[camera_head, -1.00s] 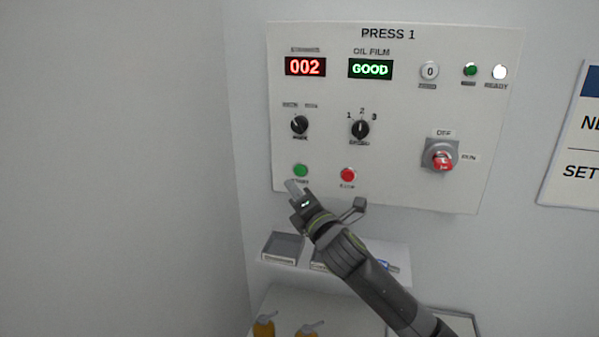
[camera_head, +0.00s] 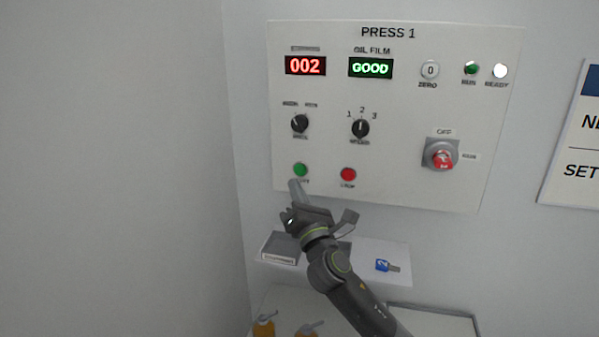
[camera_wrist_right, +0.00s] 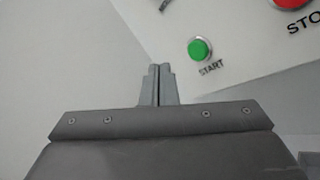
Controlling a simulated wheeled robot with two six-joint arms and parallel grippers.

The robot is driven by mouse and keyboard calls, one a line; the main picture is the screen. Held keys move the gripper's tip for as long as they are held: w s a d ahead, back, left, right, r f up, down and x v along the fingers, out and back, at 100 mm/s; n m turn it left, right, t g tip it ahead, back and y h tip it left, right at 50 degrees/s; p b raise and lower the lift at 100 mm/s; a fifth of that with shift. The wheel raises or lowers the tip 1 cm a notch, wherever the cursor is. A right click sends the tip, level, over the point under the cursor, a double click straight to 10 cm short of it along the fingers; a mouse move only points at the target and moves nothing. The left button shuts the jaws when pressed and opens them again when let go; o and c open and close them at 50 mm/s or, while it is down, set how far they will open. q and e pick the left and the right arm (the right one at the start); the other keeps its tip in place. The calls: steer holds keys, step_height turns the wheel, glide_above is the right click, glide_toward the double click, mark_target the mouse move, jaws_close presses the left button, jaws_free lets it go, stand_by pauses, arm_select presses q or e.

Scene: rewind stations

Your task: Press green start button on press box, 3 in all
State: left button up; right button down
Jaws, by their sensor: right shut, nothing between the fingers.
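The press box (camera_head: 395,100) is a pale panel on the wall, labelled PRESS 1. Its green START button (camera_head: 300,170) is at the lower left, and it also shows in the right wrist view (camera_wrist_right: 200,49). The counter display (camera_head: 305,66) reads 002. My right gripper (camera_head: 294,184) is shut and empty. In the head view its tip is just below the START button, over the label's left part. In the right wrist view its fingertips (camera_wrist_right: 158,68) are left of and below the button, apart from it in the picture. My left gripper is not in view.
A red stop button (camera_head: 348,174) is right of START. Two black knobs and a grey-and-red OFF/RUN switch (camera_head: 440,156) are on the panel. Below is a white shelf (camera_head: 365,252) with a grey tray (camera_head: 281,247) and a blue tag (camera_head: 382,265). Orange-bodied objects (camera_head: 264,328) stand lower.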

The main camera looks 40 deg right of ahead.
mark_target(300, 170)
steer(key=shift+s+a+f+n+t+h, duration=0.1)
steer(key=shift+s+a+n+t+h, duration=0.2)
steer(key=shift+a+n, duration=0.55)
steer(key=shift+s+a+f+n+t+h, duration=0.15)
steer(key=shift+a+n+t+h, duration=0.25)
steer(key=shift+n, duration=0.9)
steer(key=shift+s+a+f+n+t+h, duration=0.1)
steer(key=shift+s+a+n+t+h, duration=0.25)
steer(key=shift+n, duration=0.7)
steer(key=shift+w, duration=0.2)
steer(key=w+d+b, duration=0.3)
steer(key=w+d, duration=0.2)
steer(key=d, duration=0.1)
steer(key=shift+w+d+b, duration=0.25)
steer(key=shift+w+b, duration=0.05)
steer(key=shift+w+d, duration=0.25)
steer(key=shift+d, duration=0.05)
